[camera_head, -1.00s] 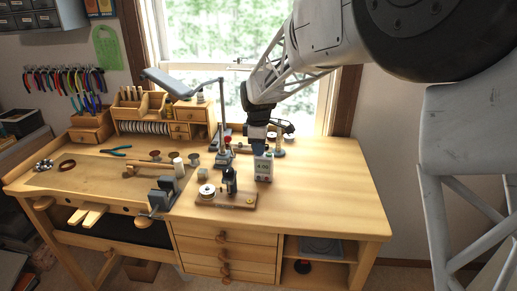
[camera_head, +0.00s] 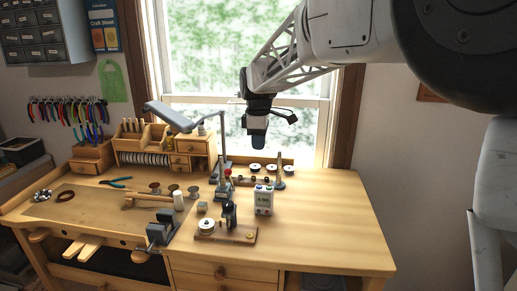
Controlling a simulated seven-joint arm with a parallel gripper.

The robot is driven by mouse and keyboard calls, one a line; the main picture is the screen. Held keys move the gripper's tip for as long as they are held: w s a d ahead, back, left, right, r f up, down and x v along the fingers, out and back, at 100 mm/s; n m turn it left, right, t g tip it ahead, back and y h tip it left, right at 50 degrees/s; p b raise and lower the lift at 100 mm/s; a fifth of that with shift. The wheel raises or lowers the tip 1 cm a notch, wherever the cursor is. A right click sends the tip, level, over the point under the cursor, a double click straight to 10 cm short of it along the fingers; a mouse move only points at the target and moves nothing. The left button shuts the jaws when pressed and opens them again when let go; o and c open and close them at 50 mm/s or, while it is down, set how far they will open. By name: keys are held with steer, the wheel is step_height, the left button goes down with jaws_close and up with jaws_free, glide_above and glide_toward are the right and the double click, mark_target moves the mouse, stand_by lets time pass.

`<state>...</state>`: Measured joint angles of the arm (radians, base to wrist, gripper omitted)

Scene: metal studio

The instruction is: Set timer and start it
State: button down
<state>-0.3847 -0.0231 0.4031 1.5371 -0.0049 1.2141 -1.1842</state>
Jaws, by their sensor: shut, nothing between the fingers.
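The timer (camera_head: 264,200) is a small white upright box with a display and coloured buttons along its top edge. It stands on the workbench, right of the middle. The display is too small to read now. My gripper (camera_head: 258,143) is shut and empty. It hangs above and a little behind the timer, in front of the window, clear of it.
The wooden workbench (camera_head: 330,220) is bare to the right of the timer. A small wooden-based tool (camera_head: 240,236) stands just left of and in front of the timer. A thin stand (camera_head: 281,172) and several small discs are behind it. A desk lamp (camera_head: 173,117) is to the left.

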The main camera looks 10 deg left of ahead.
mark_target(259, 186)
steer(key=shift+r, duration=0.1)
stand_by(0.4)
steer(key=shift+s+r, duration=0.1)
steer(key=shift+r, duration=0.15)
steer(key=shift+f, duration=0.1)
step_height(259, 186, down, 14)
steer(key=shift+r, duration=0.1)
stand_by(0.9)
